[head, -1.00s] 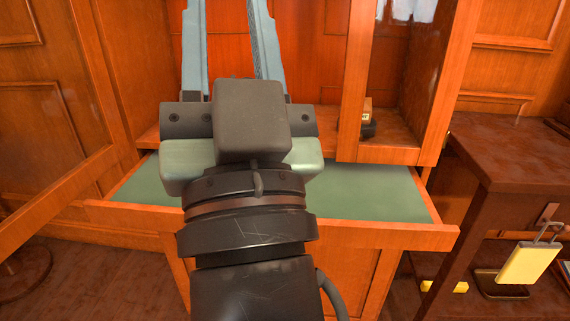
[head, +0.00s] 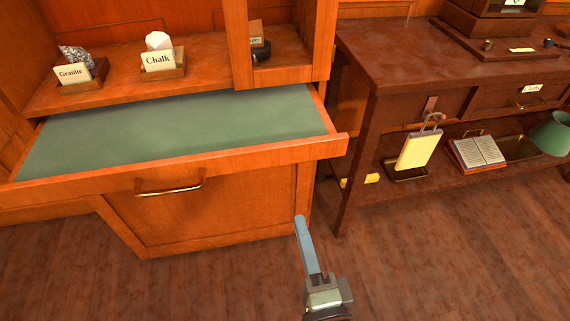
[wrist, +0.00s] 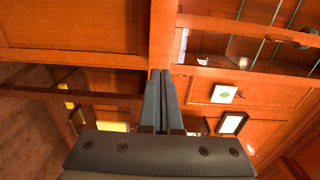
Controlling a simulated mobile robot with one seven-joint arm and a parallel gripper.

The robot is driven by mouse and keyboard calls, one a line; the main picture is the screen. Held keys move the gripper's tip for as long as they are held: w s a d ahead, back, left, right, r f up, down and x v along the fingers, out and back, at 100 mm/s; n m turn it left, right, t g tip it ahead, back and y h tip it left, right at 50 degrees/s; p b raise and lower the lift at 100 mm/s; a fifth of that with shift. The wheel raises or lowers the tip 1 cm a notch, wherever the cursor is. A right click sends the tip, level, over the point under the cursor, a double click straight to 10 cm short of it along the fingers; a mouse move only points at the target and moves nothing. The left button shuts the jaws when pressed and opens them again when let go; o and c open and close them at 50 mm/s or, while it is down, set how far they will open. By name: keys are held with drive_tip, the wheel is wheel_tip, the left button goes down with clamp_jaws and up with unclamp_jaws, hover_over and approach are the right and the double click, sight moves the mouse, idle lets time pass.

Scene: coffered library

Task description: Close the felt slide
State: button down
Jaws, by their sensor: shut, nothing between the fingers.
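The felt slide (head: 330,146) is a wooden pull-out tray with a green felt bed, sticking out from the cabinet below its shelf. A brass handle (head: 170,187) sits on the drawer or panel front just under it. My gripper (head: 300,220) is low in front of the cabinet, below the slide's front edge and toward its right end, apart from the slide in the picture. Its blue-grey fingers are together and empty; they also show shut in the wrist view (wrist: 160,75). The felt bed is bare. I cannot tell the exact distance from fingers to cabinet.
On the shelf above stand a Granite sample (head: 78,70) and a Chalk sample (head: 158,57), with a dark holder (head: 260,50) further right. The floor in front is clear.

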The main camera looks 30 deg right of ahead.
sight(281, 157)
drive_tip(key=x, duration=1.3)
drive_tip(key=shift+w, duration=0.25)
